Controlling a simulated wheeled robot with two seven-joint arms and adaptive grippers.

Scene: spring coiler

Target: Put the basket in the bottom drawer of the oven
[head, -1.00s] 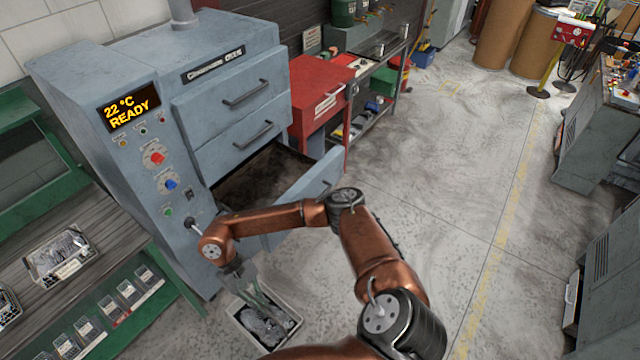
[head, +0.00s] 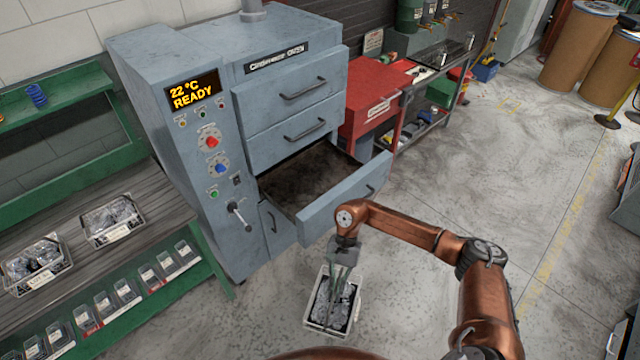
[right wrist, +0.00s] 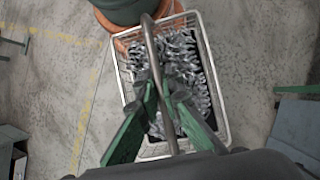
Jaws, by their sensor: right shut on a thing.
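The basket (head: 333,318) is a light wire tray filled with grey metal springs. It hangs from my right gripper (head: 338,285), in front of the oven and lower than the open drawer. In the right wrist view the green fingers (right wrist: 160,100) are closed on the handle bar that arches over the basket (right wrist: 212,92). The oven (head: 180,110) is a grey-blue cabinet whose display reads 22 °C READY. My left gripper is out of view.
A green-framed bench (head: 60,190) at left holds two more baskets of springs (head: 112,220) and several small bins below. A red cabinet (head: 375,100) stands right of the oven.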

